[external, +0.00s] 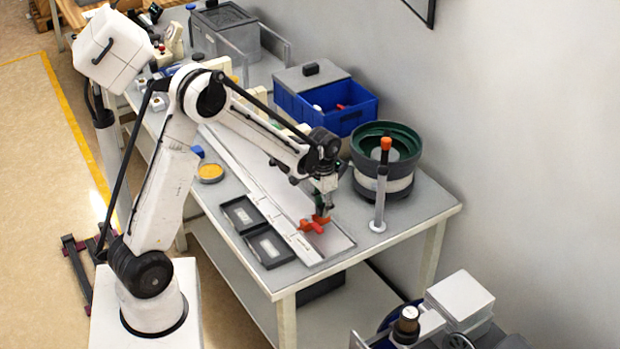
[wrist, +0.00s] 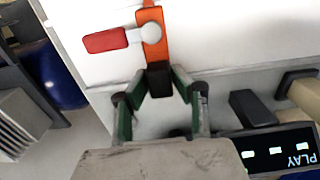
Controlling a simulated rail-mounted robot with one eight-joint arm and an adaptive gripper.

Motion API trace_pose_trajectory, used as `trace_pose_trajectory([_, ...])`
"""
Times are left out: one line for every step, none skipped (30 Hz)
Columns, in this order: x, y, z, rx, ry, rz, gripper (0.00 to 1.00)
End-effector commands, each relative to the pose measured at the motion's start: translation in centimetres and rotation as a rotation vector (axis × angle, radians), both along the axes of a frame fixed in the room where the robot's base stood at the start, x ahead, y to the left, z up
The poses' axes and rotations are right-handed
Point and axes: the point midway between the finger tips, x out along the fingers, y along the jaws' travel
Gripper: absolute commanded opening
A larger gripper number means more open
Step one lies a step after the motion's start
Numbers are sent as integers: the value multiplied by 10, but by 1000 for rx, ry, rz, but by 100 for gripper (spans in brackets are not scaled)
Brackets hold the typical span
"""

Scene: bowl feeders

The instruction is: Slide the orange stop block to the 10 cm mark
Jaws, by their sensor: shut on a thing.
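The orange stop block (external: 314,225) sits on the pale track (external: 262,180) near its front end. In the wrist view the orange bar (wrist: 153,45) has a red tab (wrist: 105,40) on the left and a round pale knob (wrist: 151,33). My gripper (external: 324,208) reaches down onto the block from above. In the wrist view its fingers (wrist: 159,82) close around a dark part at the near end of the orange bar. The fingers partly hide this part. A light strip (external: 305,246) runs along the track's left edge; no scale numbers can be read.
Two black trays (external: 257,231) lie left of the track. A green-topped bowl feeder (external: 398,185) and a post with an orange top (external: 381,190) stand to the right. A blue bin (external: 352,116) is behind. A dark panel reading PLAY (wrist: 277,150) shows in the wrist view.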

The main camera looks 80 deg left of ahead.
Motion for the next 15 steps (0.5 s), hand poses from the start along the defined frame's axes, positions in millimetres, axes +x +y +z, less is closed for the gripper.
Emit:
trace_pose_trajectory([0, 0, 0, 0, 0, -1, 0])
trace_pose_trajectory([0, 0, 0, 0, 0, -1, 0])
trace_pose_trajectory([0, 0, 0, 0, 0, -1, 24])
trace_pose_trajectory([0, 0, 0, 0, 0, -1, 28])
trace_pose_trajectory([0, 0, 0, -1, 0, -1, 32])
trace_pose_trajectory([0, 0, 0, 0, 0, -1, 37])
trace_pose_trajectory([0, 0, 0, 0, 0, -1, 41])
trace_pose_trajectory([0, 0, 0, 0, 0, -1, 41])
trace_pose_trajectory([0, 0, 0, 0, 0, -1, 41])
trace_pose_trajectory([0, 0, 0, 0, 0, -1, 41])
trace_pose_trajectory([0, 0, 0, 0, 0, -1, 41])
trace_pose_trajectory([0, 0, 0, 0, 0, 0, 41])
trace_pose_trajectory([0, 0, 0, 0, 0, 0, 41])
trace_pose_trajectory([0, 0, 0, 0, 0, 0, 41])
trace_pose_trajectory([0, 0, 1, 0, 0, 0, 41])
